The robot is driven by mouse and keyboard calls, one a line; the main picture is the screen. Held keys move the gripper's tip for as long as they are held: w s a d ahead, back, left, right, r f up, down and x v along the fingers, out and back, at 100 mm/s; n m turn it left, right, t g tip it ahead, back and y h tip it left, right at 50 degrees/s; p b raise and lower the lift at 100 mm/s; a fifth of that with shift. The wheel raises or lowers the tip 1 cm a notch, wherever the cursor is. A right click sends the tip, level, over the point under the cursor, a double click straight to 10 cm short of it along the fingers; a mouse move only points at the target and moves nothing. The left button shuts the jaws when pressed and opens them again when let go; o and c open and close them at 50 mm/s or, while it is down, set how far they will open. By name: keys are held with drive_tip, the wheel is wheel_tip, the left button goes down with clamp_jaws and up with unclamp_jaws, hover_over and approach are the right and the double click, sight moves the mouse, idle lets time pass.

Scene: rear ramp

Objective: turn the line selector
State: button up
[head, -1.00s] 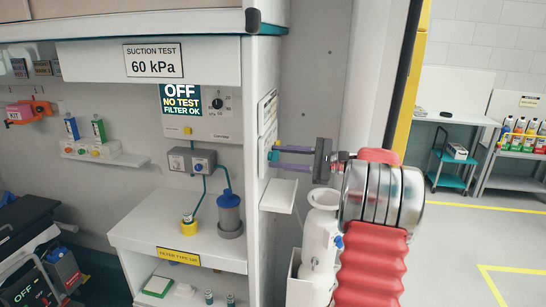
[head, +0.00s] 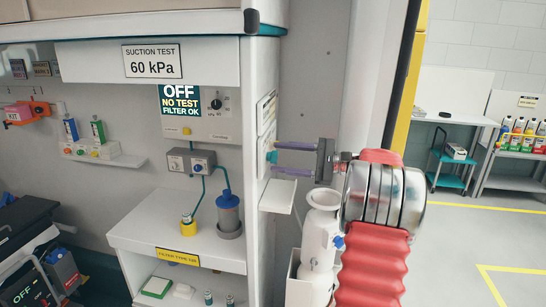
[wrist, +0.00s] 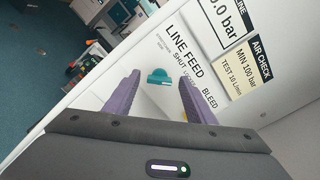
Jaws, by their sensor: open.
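The line selector is a teal knob (wrist: 158,76) on a white panel, with the words LINE FEED, SHUT and BLEED printed beside it. In the head view the teal knob (head: 271,157) shows side-on on the panel at the end of the white cabinet. My gripper (head: 277,158) points left at this panel, its purple fingers spread above and below the knob. In the wrist view my open gripper (wrist: 159,79) has one fingertip on each side of the knob, with a gap on both sides. I cannot tell whether the fingertips touch the panel.
An AIR CHECK label (wrist: 249,72) is on the panel. A small white shelf (head: 277,196) juts out below my fingers, and a white bottle (head: 320,240) stands under my wrist. The suction test bench (head: 180,240) is left of the panel. Open floor lies at the right.

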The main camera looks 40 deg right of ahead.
drive_tip(key=v, duration=1.2)
drive_tip(key=shift+s+d, duration=0.25)
drive_tip(key=shift+s, duration=0.05)
drive_tip(key=shift+s+r, duration=0.1)
